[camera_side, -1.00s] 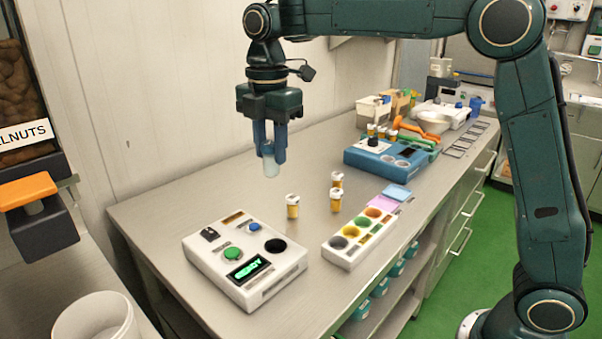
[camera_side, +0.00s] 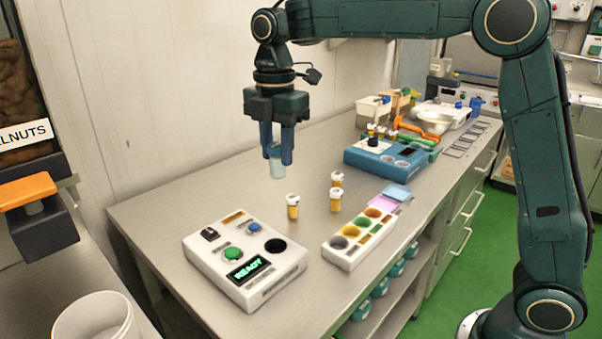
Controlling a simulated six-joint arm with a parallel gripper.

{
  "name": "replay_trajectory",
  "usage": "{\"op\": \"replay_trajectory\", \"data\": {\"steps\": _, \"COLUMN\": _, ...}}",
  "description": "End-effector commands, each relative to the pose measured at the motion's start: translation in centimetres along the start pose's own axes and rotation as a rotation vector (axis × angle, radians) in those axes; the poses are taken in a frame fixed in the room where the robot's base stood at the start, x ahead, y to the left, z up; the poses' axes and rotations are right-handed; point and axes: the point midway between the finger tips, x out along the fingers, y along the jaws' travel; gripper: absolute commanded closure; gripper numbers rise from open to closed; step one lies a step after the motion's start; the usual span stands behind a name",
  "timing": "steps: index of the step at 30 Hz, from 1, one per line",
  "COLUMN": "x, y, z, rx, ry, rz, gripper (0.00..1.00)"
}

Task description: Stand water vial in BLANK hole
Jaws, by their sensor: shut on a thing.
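My gripper (camera_side: 277,158) is shut on a clear, pale vial (camera_side: 277,168) and holds it upright in the air above the bench. The vial hangs behind the white instrument (camera_side: 212,269), which has a dark round hole (camera_side: 275,245), a green button, a blue button and a lit display reading READY. A white rack (camera_side: 345,262) with coloured round wells stands to the right of the instrument; a grey well (camera_side: 338,243) is at its near end. The labels by the holes are too small to read, so I cannot tell which one is BLANK.
Amber vials with white caps stand behind the rack, one (camera_side: 292,207) below the held vial and two more (camera_side: 336,199) to the right. A blue device (camera_side: 377,165) and pink and blue pads (camera_side: 396,192) lie farther back. Bare bench (camera_side: 165,215) is free at left.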

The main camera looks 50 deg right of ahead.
Motion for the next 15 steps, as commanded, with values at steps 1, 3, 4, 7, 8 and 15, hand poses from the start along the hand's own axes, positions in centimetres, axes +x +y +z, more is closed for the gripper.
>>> {"op": "replay_trajectory", "data": {"steps": 1, "x": 0.4, "y": -0.3, "z": 0.5, "rx": 0.002, "ry": 0.000, "rz": -0.002, "gripper": 0.91}}
{"op": "replay_trajectory", "data": {"steps": 3, "x": 1.2, "y": -0.6, "z": 1.3, "rx": 0.003, "ry": 0.000, "rz": -0.002, "gripper": 0.91}}
{"op": "replay_trajectory", "data": {"steps": 4, "x": 1.6, "y": -0.8, "z": 1.7, "rx": 0.004, "ry": 0.000, "rz": -0.004, "gripper": 0.91}}
{"op": "replay_trajectory", "data": {"steps": 7, "x": 2.9, "y": -1.6, "z": 3.0, "rx": 0.004, "ry": 0.000, "rz": -0.003, "gripper": 0.91}}
{"op": "replay_trajectory", "data": {"steps": 8, "x": 3.3, "y": -1.9, "z": 3.4, "rx": 0.004, "ry": 0.000, "rz": -0.004, "gripper": 0.91}}
{"op": "replay_trajectory", "data": {"steps": 15, "x": 6.8, "y": -4.7, "z": 6.5, "rx": 0.003, "ry": 0.000, "rz": -0.003, "gripper": 0.91}}
